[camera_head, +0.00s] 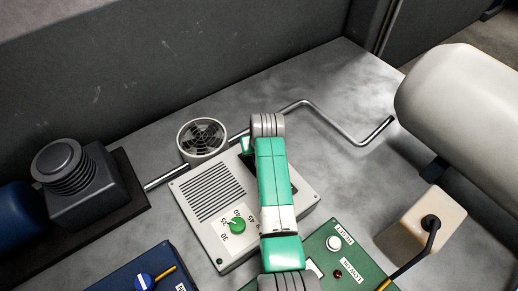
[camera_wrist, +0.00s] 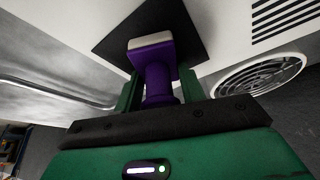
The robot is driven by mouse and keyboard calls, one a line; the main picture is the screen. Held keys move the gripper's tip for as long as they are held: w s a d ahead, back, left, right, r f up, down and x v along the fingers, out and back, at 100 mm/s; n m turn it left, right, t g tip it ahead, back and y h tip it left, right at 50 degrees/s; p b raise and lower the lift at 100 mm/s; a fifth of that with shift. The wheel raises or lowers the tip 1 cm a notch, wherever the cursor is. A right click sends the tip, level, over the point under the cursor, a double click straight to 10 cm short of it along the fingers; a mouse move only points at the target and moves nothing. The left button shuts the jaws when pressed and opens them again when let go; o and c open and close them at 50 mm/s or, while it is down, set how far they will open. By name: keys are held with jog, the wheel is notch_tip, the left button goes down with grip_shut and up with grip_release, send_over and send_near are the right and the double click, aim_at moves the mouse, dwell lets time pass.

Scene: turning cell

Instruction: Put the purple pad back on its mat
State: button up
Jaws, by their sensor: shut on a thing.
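In the wrist view, my gripper (camera_wrist: 160,84) is shut on the purple pad (camera_wrist: 161,65), with one green finger on each side of it. The pad has a purple stem and block and a pale end face that points away from the gripper. The dark square mat (camera_wrist: 114,42) lies on the white panel behind the pad's pale end. The pad overlaps the mat in this view; I cannot tell whether they touch. In the head view my green and grey arm covers part of the white box (camera_head: 208,239), and the pad is hidden.
The white box has slots, a green dial (camera_head: 237,225) and a round fan (camera_head: 202,138) beside it. A bent metal pipe (camera_head: 330,120) runs behind. A green panel (camera_head: 350,262) and a blue panel (camera_head: 130,279) stand in front. A dark motor-like unit (camera_head: 72,180) is left.

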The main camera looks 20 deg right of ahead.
jog(key=o, duration=1.1)
jog(key=p+v, duration=0.5)
jog(key=v, duration=0.7)
jog(key=shift+r, duration=0.1)
